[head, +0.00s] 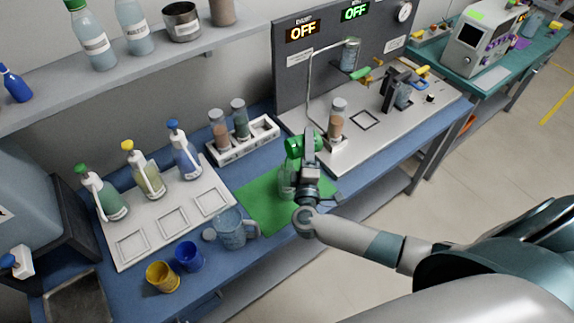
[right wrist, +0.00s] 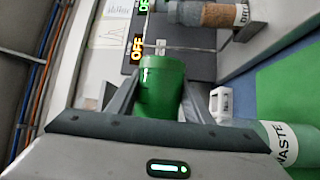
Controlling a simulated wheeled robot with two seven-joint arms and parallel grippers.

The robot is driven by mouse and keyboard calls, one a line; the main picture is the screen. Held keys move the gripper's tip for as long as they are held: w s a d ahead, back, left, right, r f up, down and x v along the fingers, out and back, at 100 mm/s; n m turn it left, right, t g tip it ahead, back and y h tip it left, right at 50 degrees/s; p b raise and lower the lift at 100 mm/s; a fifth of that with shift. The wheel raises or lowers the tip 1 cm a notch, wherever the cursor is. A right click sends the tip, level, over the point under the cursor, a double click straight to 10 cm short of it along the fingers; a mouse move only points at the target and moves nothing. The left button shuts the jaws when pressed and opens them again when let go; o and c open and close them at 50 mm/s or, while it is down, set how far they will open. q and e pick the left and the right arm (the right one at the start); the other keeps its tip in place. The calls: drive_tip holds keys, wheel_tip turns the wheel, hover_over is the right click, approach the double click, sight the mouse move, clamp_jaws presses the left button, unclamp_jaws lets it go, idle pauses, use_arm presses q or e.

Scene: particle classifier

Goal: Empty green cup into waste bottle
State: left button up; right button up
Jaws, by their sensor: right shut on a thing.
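My right gripper (head: 308,145) is shut on the green cup (head: 294,146). The cup also shows between the two fingers in the right wrist view (right wrist: 162,85). It is held above the green mat (head: 262,208). The waste bottle (head: 286,182) stands on the mat just below the cup, partly hidden by my right gripper and wrist. In the right wrist view its label reads WASTE (right wrist: 284,142), to the right of the cup. I cannot tell the cup's exact tilt or see what is inside it. My left gripper is not in view.
A measuring jug (head: 231,232), a blue cup (head: 189,257) and a yellow cup (head: 162,277) stand left of the mat. A bottle rack (head: 243,143) is behind it. A device with OFF displays (head: 330,50) and a brown-filled bottle (head: 337,122) are at the back right.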

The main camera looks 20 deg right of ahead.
drive_tip(key=shift+a+r+n+t, duration=0.3)
drive_tip(key=shift+r+n+t, duration=0.15)
drive_tip(key=shift+n, duration=0.5)
drive_tip(key=shift+a+r+n+t, duration=0.3)
drive_tip(key=shift+r+n+t, duration=0.15)
drive_tip(key=shift+n, duration=0.5)
idle(2.4)
idle(0.8)
drive_tip(key=f+m+g, duration=0.1)
drive_tip(key=m, duration=0.1)
drive_tip(key=d+m, duration=0.1)
drive_tip(key=shift+f+m+g, duration=0.4)
drive_tip(key=shift+f+m, duration=0.3)
drive_tip(key=shift+m, duration=0.1)
